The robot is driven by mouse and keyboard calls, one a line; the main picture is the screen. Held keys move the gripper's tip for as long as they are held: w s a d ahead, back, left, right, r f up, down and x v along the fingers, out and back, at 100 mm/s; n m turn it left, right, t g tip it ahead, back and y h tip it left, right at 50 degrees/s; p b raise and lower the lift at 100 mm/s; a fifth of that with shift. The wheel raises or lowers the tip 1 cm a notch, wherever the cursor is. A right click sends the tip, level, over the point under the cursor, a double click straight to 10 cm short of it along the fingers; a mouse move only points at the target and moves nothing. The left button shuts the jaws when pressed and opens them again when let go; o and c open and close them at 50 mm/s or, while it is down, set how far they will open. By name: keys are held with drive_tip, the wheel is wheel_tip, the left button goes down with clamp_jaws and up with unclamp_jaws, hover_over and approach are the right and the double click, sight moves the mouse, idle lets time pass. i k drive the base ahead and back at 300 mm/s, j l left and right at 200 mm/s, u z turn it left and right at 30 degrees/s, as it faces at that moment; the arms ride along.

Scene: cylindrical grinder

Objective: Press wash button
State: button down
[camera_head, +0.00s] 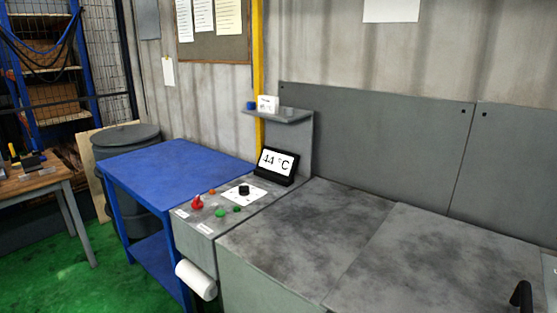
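The grey control panel (208,225) of the machine is in the middle of the head view. On it are a red control (197,203), a small orange button (212,192) and two green buttons, one in front (220,213) and one to its right (237,209). A black knob (244,190) sits on a white dial plate. Small white labels are on the panel, too small to read, so I cannot tell which button is the wash button. My gripper is not in view.
A display reading 44 °C (276,162) stands behind the panel. A blue table (175,162) adjoins it on the left. A white roll (196,280) hangs at the panel's front. The grey machine top (330,225) extends right. A black curved piece (521,297) shows at lower right.

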sight(220, 214)
drive_tip(key=u, duration=0.6)
drive_tip(key=i+l+u, duration=0.15)
drive_tip(key=i+l, duration=0.15)
drive_tip(key=i, duration=0.1)
